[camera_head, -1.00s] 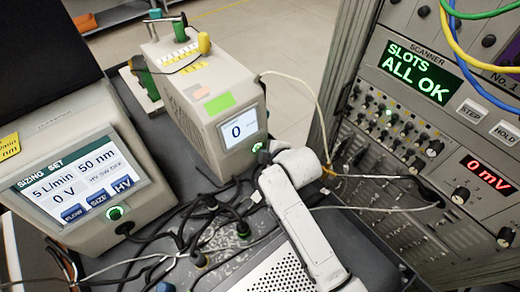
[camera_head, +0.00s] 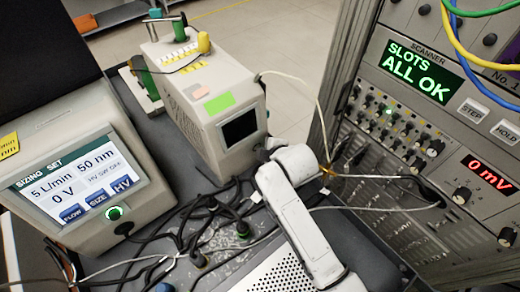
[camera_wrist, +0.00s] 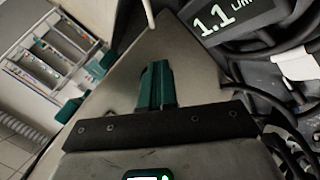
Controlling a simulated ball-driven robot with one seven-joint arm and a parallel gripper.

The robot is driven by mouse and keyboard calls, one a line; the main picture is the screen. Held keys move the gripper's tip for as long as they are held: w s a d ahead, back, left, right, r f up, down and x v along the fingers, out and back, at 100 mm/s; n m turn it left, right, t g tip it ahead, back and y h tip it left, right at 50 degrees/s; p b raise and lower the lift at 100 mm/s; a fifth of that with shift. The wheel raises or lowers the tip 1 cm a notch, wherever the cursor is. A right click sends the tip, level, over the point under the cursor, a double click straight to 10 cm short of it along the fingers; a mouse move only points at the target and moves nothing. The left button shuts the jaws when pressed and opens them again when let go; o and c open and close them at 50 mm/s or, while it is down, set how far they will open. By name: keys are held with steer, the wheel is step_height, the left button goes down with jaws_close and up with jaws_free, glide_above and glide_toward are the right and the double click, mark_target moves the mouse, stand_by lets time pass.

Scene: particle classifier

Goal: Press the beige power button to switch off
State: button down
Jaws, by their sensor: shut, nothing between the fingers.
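The beige instrument (camera_head: 175,105) stands upright at the back centre of the head view. Its small screen (camera_head: 240,127) is dark. The power button at the lower right of its front is hidden behind my white arm, whose end lies against or close to that corner; I cannot tell whether they touch. My gripper's teal fingers (camera_wrist: 157,72) are together and empty in the wrist view. In the head view the fingertips are hidden.
Black cables (camera_head: 185,225) lie between the instruments. A tall scanner rack (camera_head: 430,130) with hanging cables stands close at right.

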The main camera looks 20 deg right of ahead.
steer(key=shift+s, duration=0.1)
steer(key=shift+s+d+p, duration=0.2)
steer(key=shift+s+p, duration=0.2)
steer(key=shift+s, duration=0.2)
steer(key=shift+s+d+p, duration=0.15)
steer(key=shift+s+p, duration=0.2)
steer(key=shift+s, duration=0.2)
steer(key=shift+s+d+r+p, duration=0.1)
steer(key=shift+s+d+p, duration=0.1)
steer(key=shift+s+p, duration=0.25)
steer(key=shift+s+d+r+p, duration=0.15)
steer(key=shift+s+p, duration=0.1)
steer(key=shift+s, duration=0.25)
steer(key=shift+s+d+f+p, duration=0.15)
steer(key=shift+s+d+p, duration=0.15)
steer(key=shift+s, duration=0.45)
steer(key=shift+s+d+f+p, duration=0.15)
steer(key=shift+s+p, duration=0.15)
steer(key=shift+s, duration=0.4)
